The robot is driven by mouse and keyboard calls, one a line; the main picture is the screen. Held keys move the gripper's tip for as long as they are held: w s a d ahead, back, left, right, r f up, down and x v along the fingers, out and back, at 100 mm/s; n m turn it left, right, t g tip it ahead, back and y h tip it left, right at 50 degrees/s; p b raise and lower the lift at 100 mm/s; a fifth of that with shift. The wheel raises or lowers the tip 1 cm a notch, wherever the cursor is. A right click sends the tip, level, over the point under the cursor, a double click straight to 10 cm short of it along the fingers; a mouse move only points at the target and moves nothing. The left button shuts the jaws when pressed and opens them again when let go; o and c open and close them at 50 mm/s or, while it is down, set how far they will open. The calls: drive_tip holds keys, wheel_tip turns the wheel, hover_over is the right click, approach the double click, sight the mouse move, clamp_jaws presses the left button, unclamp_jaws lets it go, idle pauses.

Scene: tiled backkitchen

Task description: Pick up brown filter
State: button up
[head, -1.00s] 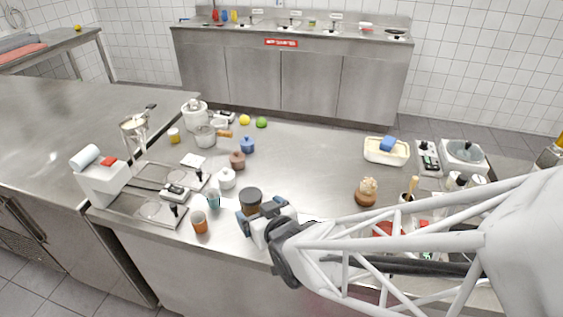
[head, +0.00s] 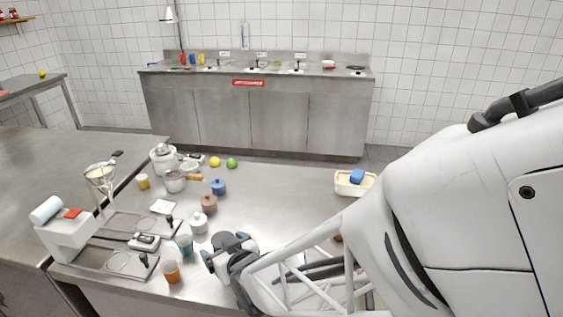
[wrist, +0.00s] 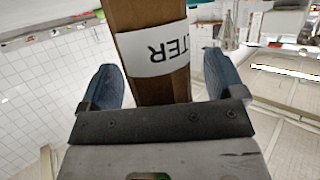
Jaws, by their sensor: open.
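The brown filter (wrist: 152,50) is a brown container with a white label ending in "TER", which appears upside down in the wrist view. It lies between the two blue fingers of my gripper (wrist: 158,82), with gaps visible at both sides. The fingers are open. In the head view my gripper (head: 228,252) is low over the near part of the steel counter. A dark round top (head: 222,239) shows between its fingers; the rest of that container is hidden by the gripper and arm.
Close left of the gripper stand a teal cup (head: 184,245), an orange cup (head: 171,272) and a white lidded pot (head: 199,222). A brown pot (head: 208,203) and blue pot (head: 219,187) stand behind.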

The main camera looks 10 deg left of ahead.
sight(220, 234)
idle(0.4)
drive_tip(key=c, duration=1.1)
drive_tip(key=shift+r, duration=0.1)
wheel_tip(220, 234, up, 4)
drive_tip(key=shift+f, duration=0.15)
drive_tip(key=s+d, duration=0.3)
drive_tip(key=s, duration=0.1)
drive_tip(key=s+d, duration=0.4)
drive_tip(key=s+d+r, duration=0.1)
drive_tip(key=s+d, duration=0.2)
drive_tip(key=s, duration=0.1)
drive_tip(key=shift+d+r, duration=0.1)
drive_tip(key=shift+d, duration=0.2)
